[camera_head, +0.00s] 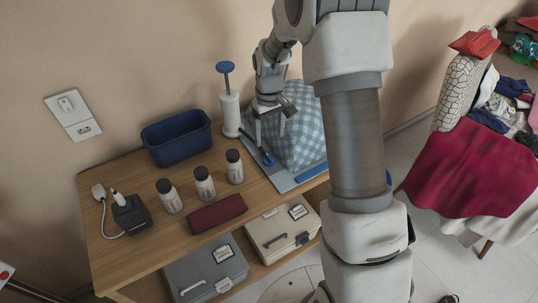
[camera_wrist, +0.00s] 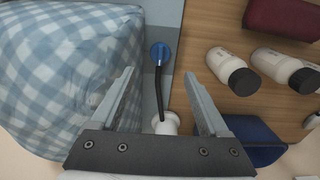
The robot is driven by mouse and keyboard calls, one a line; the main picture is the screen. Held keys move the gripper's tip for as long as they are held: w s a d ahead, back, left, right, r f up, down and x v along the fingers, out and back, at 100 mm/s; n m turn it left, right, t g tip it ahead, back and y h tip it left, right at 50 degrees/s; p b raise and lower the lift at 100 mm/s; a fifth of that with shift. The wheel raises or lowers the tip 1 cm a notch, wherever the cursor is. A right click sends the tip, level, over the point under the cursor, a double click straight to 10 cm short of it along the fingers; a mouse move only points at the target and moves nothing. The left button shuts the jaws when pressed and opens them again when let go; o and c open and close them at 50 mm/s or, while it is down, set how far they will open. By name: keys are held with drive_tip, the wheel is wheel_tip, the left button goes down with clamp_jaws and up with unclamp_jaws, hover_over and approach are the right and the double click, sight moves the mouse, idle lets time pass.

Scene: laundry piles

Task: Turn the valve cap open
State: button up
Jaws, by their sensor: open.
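The blue round valve cap (camera_wrist: 160,52) shows between and beyond my fingertips in the wrist view, with a lighter bar across its top. It also shows small below my gripper in the head view (camera_head: 268,158). It lies on a grey-blue flat sheet (camera_wrist: 172,30) beside a blue-and-white checked cushion (camera_head: 302,132). A black hose (camera_wrist: 159,92) runs from beside the cap to the white pump (camera_head: 230,114), which has a blue handle (camera_head: 225,67). My gripper (camera_wrist: 160,77) is open and empty, above the cap and apart from it.
Two cases (camera_head: 205,274) sit below. A laundry-covered chair (camera_head: 470,175) is at right.

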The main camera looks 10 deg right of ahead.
sight(269, 157)
wheel_tip(269, 157, down, 9)
drive_tip(key=shift+f, duration=0.15)
clamp_jaws()
idle(0.5)
